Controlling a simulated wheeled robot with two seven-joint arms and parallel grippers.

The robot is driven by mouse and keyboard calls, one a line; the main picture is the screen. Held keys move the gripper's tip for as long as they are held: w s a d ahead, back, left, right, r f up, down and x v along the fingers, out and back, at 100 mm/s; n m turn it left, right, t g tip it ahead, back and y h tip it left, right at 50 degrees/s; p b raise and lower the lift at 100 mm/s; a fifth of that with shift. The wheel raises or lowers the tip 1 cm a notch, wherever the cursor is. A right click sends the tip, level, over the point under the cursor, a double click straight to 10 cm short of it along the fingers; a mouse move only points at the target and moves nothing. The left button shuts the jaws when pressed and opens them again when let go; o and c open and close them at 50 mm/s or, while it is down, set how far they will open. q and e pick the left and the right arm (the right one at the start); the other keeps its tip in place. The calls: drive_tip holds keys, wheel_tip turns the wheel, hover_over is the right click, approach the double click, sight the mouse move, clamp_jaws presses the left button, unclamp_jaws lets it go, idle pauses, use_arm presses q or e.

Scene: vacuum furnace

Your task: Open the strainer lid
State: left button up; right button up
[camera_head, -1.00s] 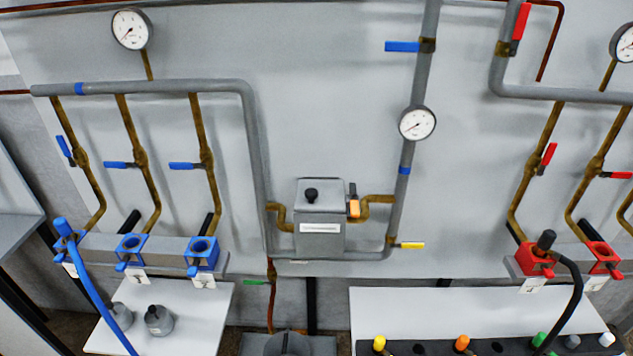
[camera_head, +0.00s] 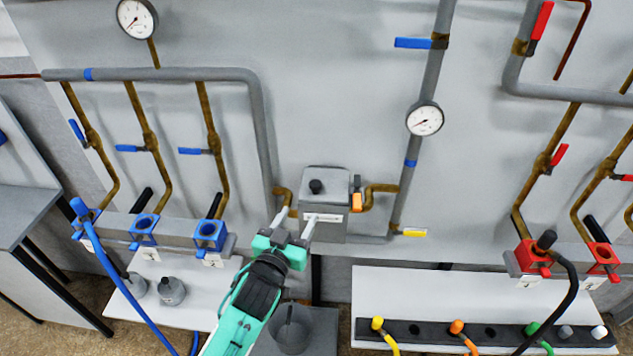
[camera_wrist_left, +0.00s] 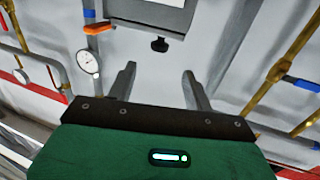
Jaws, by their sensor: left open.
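The strainer is a grey box (camera_head: 325,229) on the wall piping, with a white label on its front. Its lid (camera_head: 326,178) lies flat on top and looks shut, with a black knob (camera_head: 316,186) on it. My left gripper (camera_head: 296,216) is open and empty, in front of the box and below the knob in the head view. In the left wrist view its two fingers (camera_wrist_left: 158,85) are spread, and the black knob (camera_wrist_left: 160,44) shows beyond them, apart from both. My right gripper is in neither view.
An orange-handled valve (camera_head: 356,201) sits right of the box and a yellow handle (camera_head: 414,232) lower right. A grey pipe (camera_head: 262,130) runs down at the left. A grey bucket (camera_head: 292,328) stands below. Blue sockets (camera_head: 209,235) are at left.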

sight(313, 190)
use_arm(q)
drive_tip(key=p+x, duration=0.3)
drive_tip(key=x, duration=0.9)
drive_tip(key=shift+w+d, duration=0.1)
drive_tip(key=shift+w, duration=0.1)
drive_tip(key=shift+c, duration=0.2)
clamp_jaws()
